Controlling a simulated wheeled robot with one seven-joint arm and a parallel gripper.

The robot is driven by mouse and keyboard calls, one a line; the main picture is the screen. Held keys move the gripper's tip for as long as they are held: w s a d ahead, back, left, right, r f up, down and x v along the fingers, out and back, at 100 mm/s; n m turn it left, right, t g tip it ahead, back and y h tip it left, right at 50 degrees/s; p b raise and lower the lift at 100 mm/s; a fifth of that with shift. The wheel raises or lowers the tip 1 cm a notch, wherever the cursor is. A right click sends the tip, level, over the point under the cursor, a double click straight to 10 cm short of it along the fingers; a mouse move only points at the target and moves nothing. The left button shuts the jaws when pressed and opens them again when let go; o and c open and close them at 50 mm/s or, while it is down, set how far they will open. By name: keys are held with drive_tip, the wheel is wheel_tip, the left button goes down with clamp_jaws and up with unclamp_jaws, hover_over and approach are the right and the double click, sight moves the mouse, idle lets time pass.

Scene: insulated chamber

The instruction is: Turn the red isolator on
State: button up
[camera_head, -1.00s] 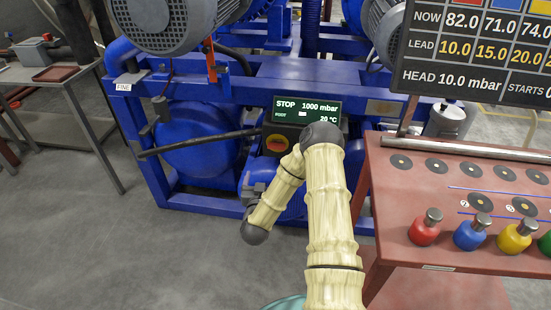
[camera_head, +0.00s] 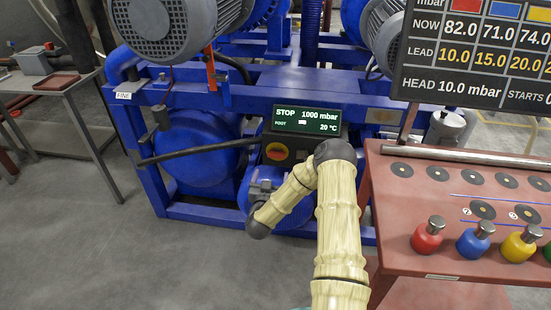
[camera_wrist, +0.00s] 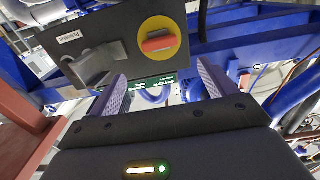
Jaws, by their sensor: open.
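The red isolator (camera_head: 277,151) is a red bar handle on a round yellow plate, on a dark box on the blue pump frame. In the head view it sits just below the green-lit display (camera_head: 306,119). In the wrist view the red handle (camera_wrist: 158,43) lies roughly level across its yellow disc, above the gap between the fingers. My gripper (camera_wrist: 162,88) is open and empty, its two fingers apart, with no contact with the handle visible.
In the wrist view a grey metal latch or bracket (camera_wrist: 92,66) juts from the panel beside the isolator. A grey table (camera_head: 60,85) is at left. Floor at left is clear.

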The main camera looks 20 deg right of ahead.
sight(276, 156)
drive_tip(key=x, duration=1.1)
drive_tip(key=shift+d+b, duration=0.1)
drive_tip(key=shift+b, duration=0.3)
drive_tip(key=c, duration=1)
